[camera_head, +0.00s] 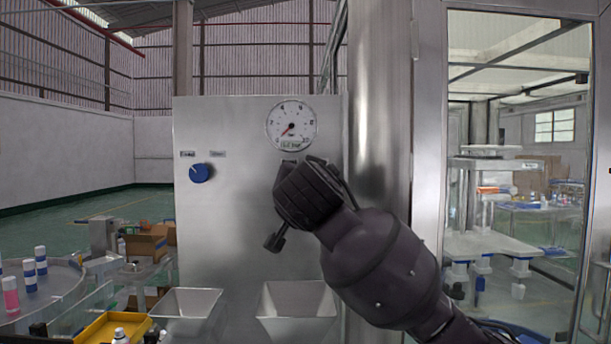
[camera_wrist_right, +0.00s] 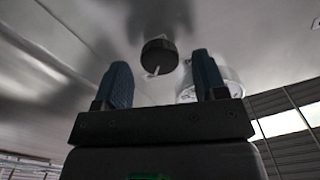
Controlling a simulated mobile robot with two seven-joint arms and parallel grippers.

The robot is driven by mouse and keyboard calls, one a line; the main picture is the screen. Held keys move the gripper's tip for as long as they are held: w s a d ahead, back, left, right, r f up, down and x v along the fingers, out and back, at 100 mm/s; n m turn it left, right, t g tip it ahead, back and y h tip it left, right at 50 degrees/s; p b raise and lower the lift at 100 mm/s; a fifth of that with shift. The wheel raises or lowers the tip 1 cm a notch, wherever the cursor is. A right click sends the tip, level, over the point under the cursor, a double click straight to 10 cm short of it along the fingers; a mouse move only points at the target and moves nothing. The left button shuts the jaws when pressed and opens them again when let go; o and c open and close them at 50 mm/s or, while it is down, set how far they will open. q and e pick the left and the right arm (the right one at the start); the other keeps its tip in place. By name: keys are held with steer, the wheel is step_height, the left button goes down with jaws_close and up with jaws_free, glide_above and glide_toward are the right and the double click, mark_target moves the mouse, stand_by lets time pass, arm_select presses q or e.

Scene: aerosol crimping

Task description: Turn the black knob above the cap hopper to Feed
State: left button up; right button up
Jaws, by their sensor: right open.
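The gripper is open, with a visible gap to either side of the knob. In the head view my right gripper (camera_head: 297,174) is in front of the panel (camera_head: 235,240), just below the gauge, and hides the black knob and its labels. The cap hopper is not clearly identifiable among two metal hoppers. My left gripper is out of view.
A blue knob (camera_head: 199,173) with two labels is left on the panel. A round gauge (camera_head: 291,125) sits close above my right gripper. Two hoppers, left (camera_head: 187,305) and right (camera_head: 297,302), jut out below. A yellow tray (camera_head: 110,329) is at lower left.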

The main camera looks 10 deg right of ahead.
steer(key=shift+w+d, duration=0.2)
steer(key=shift+w, duration=0.6)
steer(key=c, duration=0.9)
steer(key=shift+f+n, duration=0.1)
steer(key=shift+n, duration=0.2)
steer(key=n, duration=1.7)
steer(key=shift+a, duration=0.15)
steer(key=shift+n, duration=0.3)
